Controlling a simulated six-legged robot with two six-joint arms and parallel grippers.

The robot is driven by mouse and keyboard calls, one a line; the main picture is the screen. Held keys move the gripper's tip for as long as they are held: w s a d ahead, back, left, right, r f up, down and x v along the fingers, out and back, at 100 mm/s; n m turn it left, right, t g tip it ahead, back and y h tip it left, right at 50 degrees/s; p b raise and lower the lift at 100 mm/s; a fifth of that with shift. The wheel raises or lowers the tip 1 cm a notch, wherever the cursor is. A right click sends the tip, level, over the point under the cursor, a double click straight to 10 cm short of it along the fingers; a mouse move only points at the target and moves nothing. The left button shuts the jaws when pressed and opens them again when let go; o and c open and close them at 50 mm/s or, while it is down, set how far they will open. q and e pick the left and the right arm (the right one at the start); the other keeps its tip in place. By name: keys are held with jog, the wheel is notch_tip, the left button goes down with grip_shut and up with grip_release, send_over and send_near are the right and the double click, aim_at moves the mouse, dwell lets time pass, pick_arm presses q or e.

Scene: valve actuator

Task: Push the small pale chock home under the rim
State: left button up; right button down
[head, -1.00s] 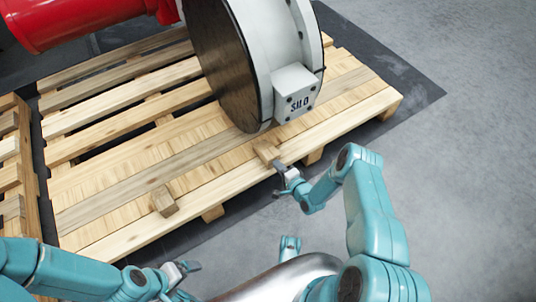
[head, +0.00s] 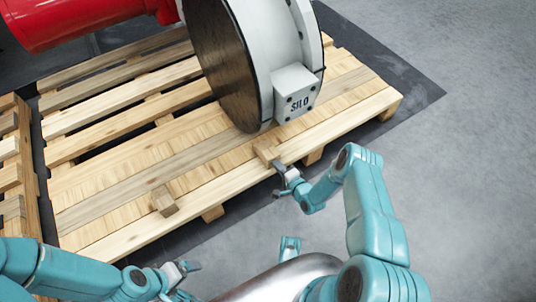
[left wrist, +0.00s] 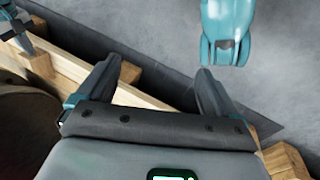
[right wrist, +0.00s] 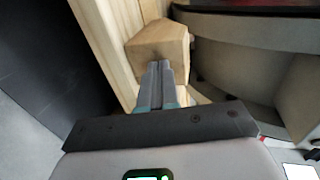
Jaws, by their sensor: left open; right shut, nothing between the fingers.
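The small pale chock (head: 267,153) lies on the pallet deck just in front of the bottom of the big round body's rim (head: 258,75). My right gripper (head: 279,167) is at the chock's near end. In the right wrist view its shut fingers (right wrist: 160,68) point at the chock's face (right wrist: 158,42), with the tips at or very near it; contact is hard to tell. The chock's far end is close to the curved rim, and any gap is unclear. My left gripper (head: 192,266) is open and empty, low in front of the pallet; its spread fingers show in the left wrist view (left wrist: 155,80).
A second wooden block (head: 164,201) lies on the pallet (head: 110,222) to the left. The body carries a box marked SILO (head: 297,92). A red cylinder (head: 75,18) is at the back left. The grey floor (head: 460,190) at right is clear.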

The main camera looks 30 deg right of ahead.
pick_arm(q)
jog(key=shift+f, duration=0.1)
pick_arm(e)
jog(key=shift+w, duration=0.2)
pick_arm(q)
jog(key=w+f+t+b, duration=0.1)
jog(key=w+f+b, duration=0.3)
jog(key=f+b, duration=0.1)
jog(key=shift+a+f+t+b, duration=0.35)
jog(key=shift+a+t+b, duration=0.05)
jog(key=shift+b, duration=0.1)
pick_arm(e)
jog(key=shift+w+r+x, duration=0.1)
jog(key=shift+r+x, duration=0.2)
jog(key=shift+x, duration=0.95)
jog(key=shift+w+r+x, duration=0.1)
jog(key=shift+r+x, duration=0.2)
jog(key=shift+x, duration=0.95)
jog(key=shift+r+x, duration=0.3)
jog(key=shift+x, duration=0.95)
pick_arm(q)
jog(key=shift+w+f, duration=0.15)
jog(key=shift+w, duration=0.1)
pick_arm(e)
jog(key=shift+w+a, duration=0.2)
jog(key=shift+w, duration=1.15)
